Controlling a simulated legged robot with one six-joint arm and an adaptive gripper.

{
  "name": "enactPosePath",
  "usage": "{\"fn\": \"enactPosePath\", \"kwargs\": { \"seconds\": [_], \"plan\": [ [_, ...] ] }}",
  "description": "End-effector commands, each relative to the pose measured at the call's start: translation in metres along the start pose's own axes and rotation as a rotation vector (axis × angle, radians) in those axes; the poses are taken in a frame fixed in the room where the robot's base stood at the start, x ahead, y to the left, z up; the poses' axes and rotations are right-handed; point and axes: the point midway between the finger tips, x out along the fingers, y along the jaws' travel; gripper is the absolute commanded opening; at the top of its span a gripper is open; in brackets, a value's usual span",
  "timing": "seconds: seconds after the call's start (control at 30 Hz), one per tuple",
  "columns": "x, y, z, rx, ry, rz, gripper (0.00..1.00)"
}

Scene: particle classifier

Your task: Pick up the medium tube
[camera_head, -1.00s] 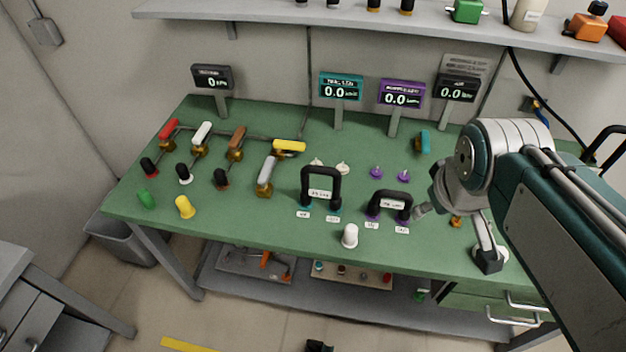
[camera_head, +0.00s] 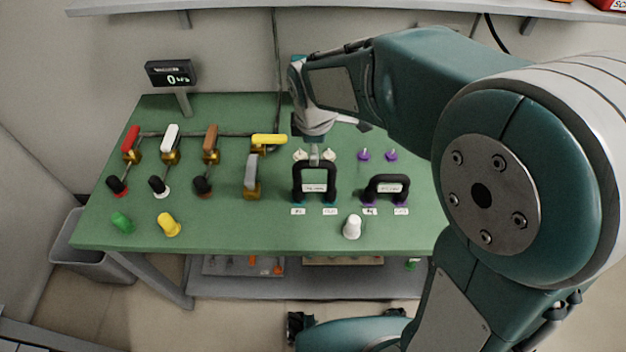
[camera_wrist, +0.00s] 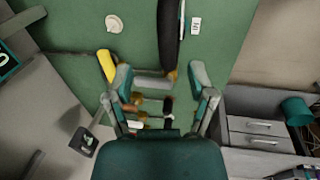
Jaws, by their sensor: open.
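Two black U-shaped tubes stand on the green table, a taller one (camera_head: 315,170) and a lower one (camera_head: 388,181) to its right. Their labels are too small to read, so I cannot tell which is called medium.
Valves with red, white, brown, yellow (camera_head: 268,139) and grey (camera_head: 251,172) handles stand left of the tubes. A white knob (camera_head: 352,227) is in front, and purple fittings (camera_head: 363,155) are behind the lower tube. A display (camera_head: 171,74) stands at the back left.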

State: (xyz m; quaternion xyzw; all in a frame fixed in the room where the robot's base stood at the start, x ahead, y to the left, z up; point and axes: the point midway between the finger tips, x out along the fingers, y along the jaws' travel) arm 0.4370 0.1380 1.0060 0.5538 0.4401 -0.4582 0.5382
Motion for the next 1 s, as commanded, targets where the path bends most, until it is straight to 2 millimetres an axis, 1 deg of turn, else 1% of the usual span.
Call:
{"fn": "enactPosePath", "kwargs": {
  "seconds": [0.03,0.17,0.33,0.43,0.53,0.73,0.77,0.8,0.87,0.9,0.93,1.0],
  "plan": [
    [0.005,-0.001,-0.001,-0.001,-0.001,-0.001,0.71],
    [0.015,-0.002,-0.003,-0.002,-0.002,-0.002,0.71],
    [0.041,-0.009,-0.003,-0.001,-0.003,-0.003,0.71],
    [0.054,-0.009,-0.003,-0.001,-0.003,-0.002,0.71],
    [0.06,-0.008,-0.002,0.0,-0.002,0.0,0.71],
    [0.06,-0.008,-0.002,0.0,0.0,0.002,0.71],
    [0.06,-0.008,-0.002,0.0,-0.001,0.002,0.66],
    [0.06,-0.008,-0.002,0.0,-0.001,0.002,0.49],
    [0.06,-0.008,-0.002,0.0,-0.001,0.002,0.22],
    [0.06,-0.008,-0.003,0.0,-0.001,0.002,0.04],
    [0.06,-0.008,-0.003,0.0,-0.001,0.002,0.0],
    [0.061,-0.008,-0.003,0.0,-0.001,0.001,0.0]
  ]
}}
